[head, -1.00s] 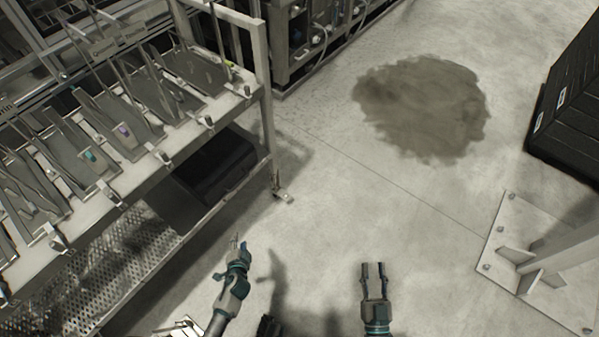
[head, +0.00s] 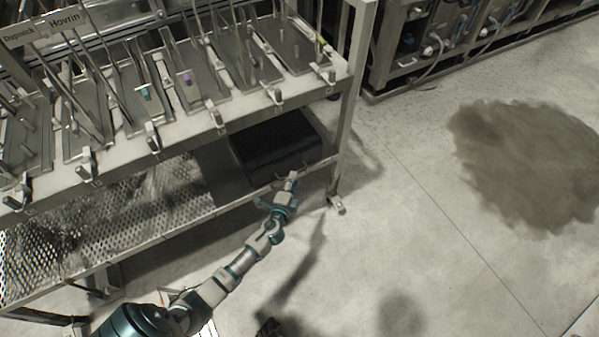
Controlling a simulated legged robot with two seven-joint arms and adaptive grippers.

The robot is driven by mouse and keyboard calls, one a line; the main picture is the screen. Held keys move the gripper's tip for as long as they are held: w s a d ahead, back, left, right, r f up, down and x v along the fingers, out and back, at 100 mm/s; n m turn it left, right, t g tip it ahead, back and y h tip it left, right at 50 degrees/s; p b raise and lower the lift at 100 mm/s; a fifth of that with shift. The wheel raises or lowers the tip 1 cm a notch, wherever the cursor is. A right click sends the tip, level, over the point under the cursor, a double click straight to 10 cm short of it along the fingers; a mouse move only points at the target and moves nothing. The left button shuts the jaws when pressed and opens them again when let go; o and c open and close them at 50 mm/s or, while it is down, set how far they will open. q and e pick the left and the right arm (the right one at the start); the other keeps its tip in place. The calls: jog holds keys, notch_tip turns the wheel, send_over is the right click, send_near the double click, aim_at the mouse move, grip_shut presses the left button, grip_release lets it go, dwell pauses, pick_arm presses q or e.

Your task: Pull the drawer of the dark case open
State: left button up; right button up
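The dark case (head: 275,141) sits on the lower shelf of the rack, at its right end, under the upper shelf. Its front face is in shadow, and I cannot make out a drawer edge or handle. My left arm reaches up from the bottom left. My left gripper (head: 291,181) is at the lower shelf's front edge, just in front of the case. Its fingers are small and seen end-on, so I cannot tell whether they are open or touch anything. My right gripper is out of view.
The rack's upper shelf (head: 185,125) holds several tilted metal plates with posts and clips above the case. A rack leg (head: 352,100) stands right of the case. The perforated lower shelf (head: 120,205) is bare to the left. A dark stain (head: 530,165) marks the open floor.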

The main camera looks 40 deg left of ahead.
pick_arm(q)
jog(key=shift+b+x, duration=0.5)
jog(key=shift+x, duration=1.95)
jog(key=shift+s+d, duration=0.1)
jog(key=shift+s, duration=0.05)
grip_shut()
